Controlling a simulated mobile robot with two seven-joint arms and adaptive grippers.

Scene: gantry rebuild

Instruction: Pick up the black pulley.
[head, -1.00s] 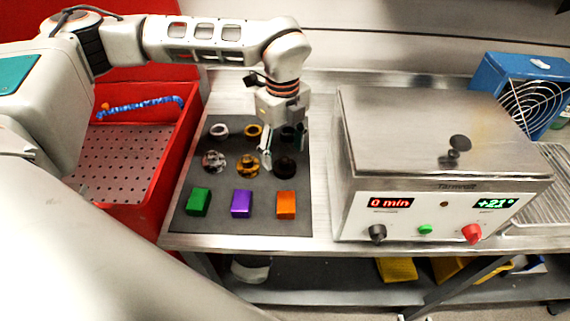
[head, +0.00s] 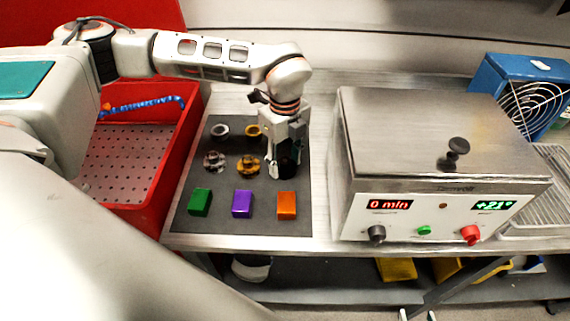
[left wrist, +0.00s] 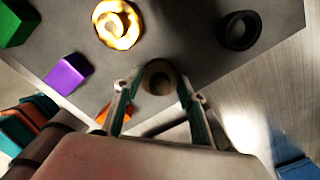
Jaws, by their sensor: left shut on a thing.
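The black pulley (head: 287,168) is at the right end of the middle row on the dark mat (head: 244,224), partly hidden by my fingers in the head view. In the left wrist view the black pulley (left wrist: 158,72) sits between the fingertips, its hole facing the camera. My left gripper (head: 286,173) points down and is shut on the pulley, with one finger on each side; the fingers also show in the left wrist view (left wrist: 158,90). I cannot tell whether the pulley is clear of the mat. My right gripper is not in view.
A gold pulley (head: 248,165) and a silver pulley (head: 214,162) stand left of it. A black ring (left wrist: 239,31) lies behind. Green (head: 200,202), purple (head: 242,204) and orange (head: 287,205) blocks are in front. A metal heater box (head: 440,140) stands close right; a red bin (head: 150,215) is left.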

